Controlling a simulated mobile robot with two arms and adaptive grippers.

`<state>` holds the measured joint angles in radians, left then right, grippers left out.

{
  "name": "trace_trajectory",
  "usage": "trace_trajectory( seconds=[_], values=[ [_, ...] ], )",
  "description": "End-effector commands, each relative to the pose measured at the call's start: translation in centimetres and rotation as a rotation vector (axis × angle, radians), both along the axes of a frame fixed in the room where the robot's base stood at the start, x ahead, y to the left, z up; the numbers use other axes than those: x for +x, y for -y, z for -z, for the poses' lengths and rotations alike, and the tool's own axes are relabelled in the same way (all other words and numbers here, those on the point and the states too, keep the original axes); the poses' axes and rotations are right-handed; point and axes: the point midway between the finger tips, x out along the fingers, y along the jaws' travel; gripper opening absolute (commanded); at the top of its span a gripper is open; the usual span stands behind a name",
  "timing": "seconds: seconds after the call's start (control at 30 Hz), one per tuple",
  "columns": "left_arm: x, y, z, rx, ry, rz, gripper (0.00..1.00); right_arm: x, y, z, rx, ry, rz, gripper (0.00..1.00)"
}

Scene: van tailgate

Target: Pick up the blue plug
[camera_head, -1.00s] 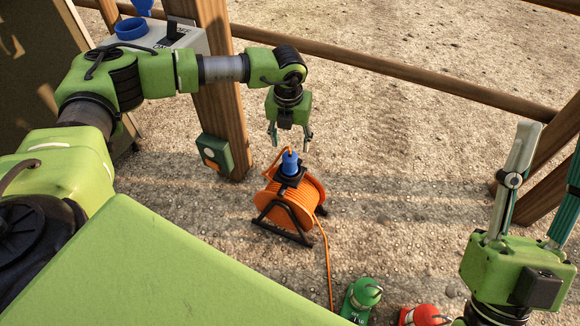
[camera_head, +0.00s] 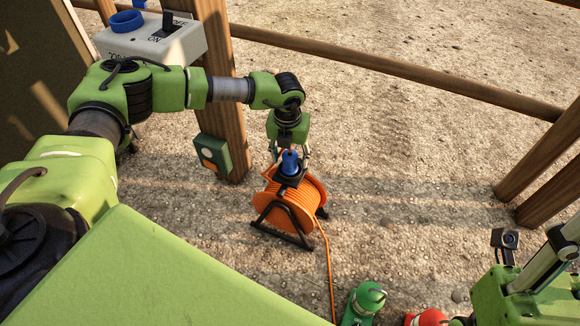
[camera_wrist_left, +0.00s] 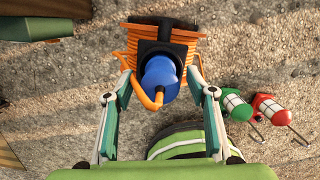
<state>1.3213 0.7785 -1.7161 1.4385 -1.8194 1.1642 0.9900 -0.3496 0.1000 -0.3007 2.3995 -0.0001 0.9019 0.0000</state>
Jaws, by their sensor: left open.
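The blue plug (camera_head: 290,162) stands upright on top of an orange cable reel (camera_head: 289,203) with a black stand. An orange cable is attached to the plug. My left gripper (camera_head: 290,150) is open, pointing down, right at the plug. In the left wrist view the plug (camera_wrist_left: 159,76) lies between the two fingertips, with a gap at each side. The fingers appear apart from it. My right gripper is only partly in view at the lower right (camera_head: 535,265), and its fingertips are not clear.
A green lantern (camera_head: 364,300) and a red one (camera_head: 427,318) stand on the gravel at the front. A wooden post (camera_head: 222,110) carries a green box (camera_head: 212,153). A grey switch box (camera_head: 150,38) with a blue ring is at upper left. Gravel right of the reel is clear.

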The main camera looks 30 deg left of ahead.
Motion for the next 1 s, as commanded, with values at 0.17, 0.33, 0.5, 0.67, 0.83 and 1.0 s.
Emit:
trace_trajectory(
  seconds=[0.17, 0.33, 0.5, 0.67, 0.83, 1.0],
  values=[
    [0.0, 0.0, 0.1, -0.001, 0.000, 0.000, 0.51, 0.0, 0.0, 0.0, 0.000, -0.001, 0.000, 0.40],
    [0.0, 0.0, 0.1, 0.000, 0.000, 0.000, 0.28, 0.0, 0.0, 0.0, 0.000, -0.001, 0.000, 0.40],
    [0.1, 0.0, 0.1, -0.001, 0.000, 0.000, 0.05, 0.0, 0.0, 0.0, -0.001, -0.002, 0.000, 0.40],
    [0.1, 0.0, 0.1, -0.001, 0.000, 0.000, 0.05, 0.0, 0.0, 0.0, -0.001, -0.002, 0.000, 0.40],
    [0.1, 0.0, -0.4, -0.001, 0.001, -0.001, 0.05, 0.0, 0.0, -0.3, -0.001, -0.002, 0.000, 0.40],
    [0.1, 0.0, -2.4, -0.002, 0.001, -0.001, 0.05, 0.0, 0.0, -1.6, -0.001, -0.002, 0.000, 0.40]
  ],
)
